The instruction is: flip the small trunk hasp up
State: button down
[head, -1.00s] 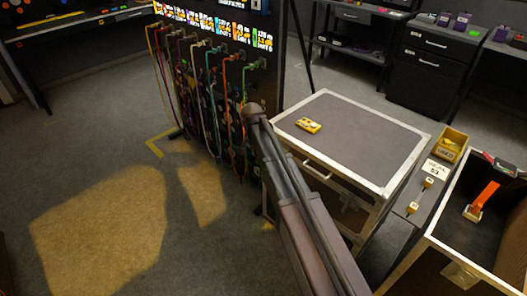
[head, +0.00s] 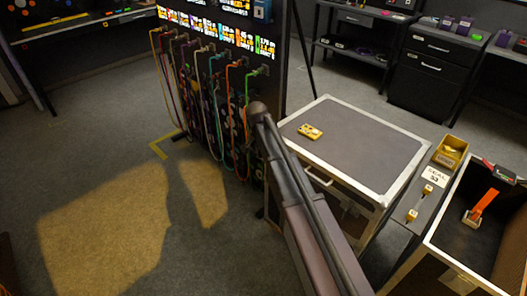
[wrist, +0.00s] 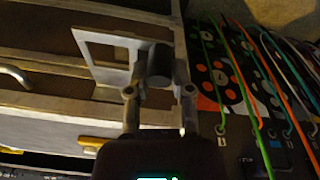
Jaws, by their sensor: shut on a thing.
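The small trunk (head: 365,150) has a grey lid with pale metal edges, and its lid is down. In the wrist view its edge and front (wrist: 50,125) fill the left side. The hasp (wrist: 97,45) shows there as a pale plate with a square opening, standing out from the trunk. A dark cylinder (wrist: 160,65) sits at its end, between the fingertips. My gripper (wrist: 160,90) is shut on this end of the hasp; the exact contact is dark and partly hidden. In the head view my arm hides the gripper and the hasp.
A yellow device (head: 311,132) lies on the trunk lid. A cable panel (head: 225,80) with hanging cables stands close left of the trunk; its cables also fill the right of the wrist view. An open case (head: 440,245) stands at the right. The floor at left is clear.

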jog(key=shift+s, duration=0.2)
jog(key=c, duration=0.5)
grip_release()
jog(key=shift+r, duration=0.1)
